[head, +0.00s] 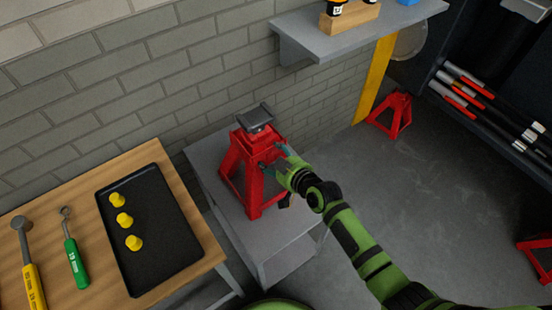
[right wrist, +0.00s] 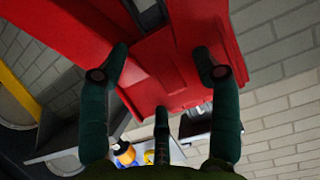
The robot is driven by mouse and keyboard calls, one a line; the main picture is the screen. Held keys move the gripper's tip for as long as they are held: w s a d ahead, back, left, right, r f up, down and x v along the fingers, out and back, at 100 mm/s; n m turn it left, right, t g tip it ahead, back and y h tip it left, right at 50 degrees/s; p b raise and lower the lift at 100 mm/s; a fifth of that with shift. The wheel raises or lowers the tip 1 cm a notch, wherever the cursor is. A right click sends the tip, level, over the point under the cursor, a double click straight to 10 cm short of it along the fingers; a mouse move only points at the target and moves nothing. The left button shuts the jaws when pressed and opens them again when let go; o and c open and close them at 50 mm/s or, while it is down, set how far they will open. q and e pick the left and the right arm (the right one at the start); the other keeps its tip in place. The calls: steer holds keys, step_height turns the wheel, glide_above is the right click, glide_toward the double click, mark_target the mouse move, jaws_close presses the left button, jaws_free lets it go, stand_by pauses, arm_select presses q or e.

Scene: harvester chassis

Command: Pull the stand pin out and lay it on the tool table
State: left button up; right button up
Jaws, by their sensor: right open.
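A red jack stand (head: 233,165) with a dark saddle on top stands upright on a grey bench (head: 285,238) by the brick wall. My right gripper (head: 273,160) is at the stand's right side, its fingers spread toward the red body. In the right wrist view the open fingers (right wrist: 160,80) straddle part of the stand (right wrist: 70,35), with nothing clearly held between them. I cannot make out the stand pin in either view. The wooden tool table (head: 80,190) is at the left. My left gripper is not in view.
The table holds a black tray (head: 165,255) with yellow caps, a green-handled tool (head: 74,255) and a yellow-handled hammer (head: 27,265). Its strip beside the tray is free. A wall shelf (head: 355,32) hangs behind the stand. Another red stand (head: 393,112) is on the floor.

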steer(key=c, duration=1)
jaws_close()
steer(key=shift+s+d+f+p, duration=0.15)
steer(key=shift+s+d+p, duration=0.3)
steer(key=shift+s, duration=0.4)
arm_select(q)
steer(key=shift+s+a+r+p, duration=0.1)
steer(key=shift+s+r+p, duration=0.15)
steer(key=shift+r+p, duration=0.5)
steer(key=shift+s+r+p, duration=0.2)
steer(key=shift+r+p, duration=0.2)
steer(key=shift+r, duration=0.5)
arm_select(e)
steer(key=s+d, duration=0.3)
steer(key=s, duration=0.2)
steer(key=shift+d+r, duration=0.25)
steer(key=shift+d, duration=0.1)
